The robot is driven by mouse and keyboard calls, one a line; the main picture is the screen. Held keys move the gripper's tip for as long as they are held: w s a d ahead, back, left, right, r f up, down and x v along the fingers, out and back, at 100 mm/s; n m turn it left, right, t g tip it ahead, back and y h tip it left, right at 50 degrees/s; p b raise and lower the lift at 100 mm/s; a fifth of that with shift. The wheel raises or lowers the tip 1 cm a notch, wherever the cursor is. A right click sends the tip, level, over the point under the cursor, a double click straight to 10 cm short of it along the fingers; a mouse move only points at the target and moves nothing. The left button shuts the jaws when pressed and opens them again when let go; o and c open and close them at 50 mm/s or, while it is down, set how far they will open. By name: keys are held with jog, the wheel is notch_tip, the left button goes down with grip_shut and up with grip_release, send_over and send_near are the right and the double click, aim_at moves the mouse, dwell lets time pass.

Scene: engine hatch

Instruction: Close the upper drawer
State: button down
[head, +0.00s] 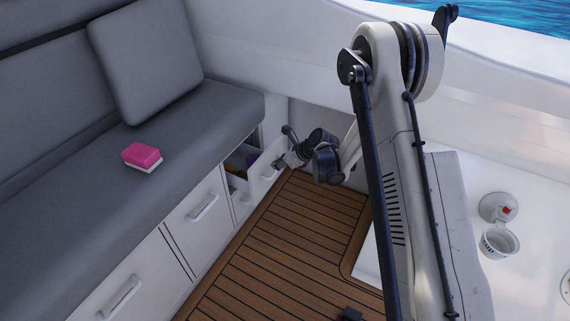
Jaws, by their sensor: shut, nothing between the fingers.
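The upper drawer (263,168) is under the far end of the grey bench. It stands pulled out from the white cabinet, and a few coloured items show inside it. My gripper (281,163) is at the front of this drawer, shut and small in the picture. I cannot tell whether it touches the drawer front. My wrist and arm come in from the right and hide part of the area behind.
A pink and white sponge (142,157) lies on the bench seat (70,205). A grey cushion (147,58) leans on the backrest. Other drawer fronts (200,208) line the bench. The wooden floor (270,250) is mostly clear. A white cup (499,241) is at the right.

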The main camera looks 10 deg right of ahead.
aim_at(262, 163)
jog(key=shift+w+a+f+b, duration=0.1)
jog(key=shift+w+a+b, duration=0.2)
jog(key=shift+w+a, duration=0.45)
jog(key=shift+w+a+b, duration=0.3)
jog(key=shift+w+a, duration=0.15)
jog(key=shift+a, duration=0.55)
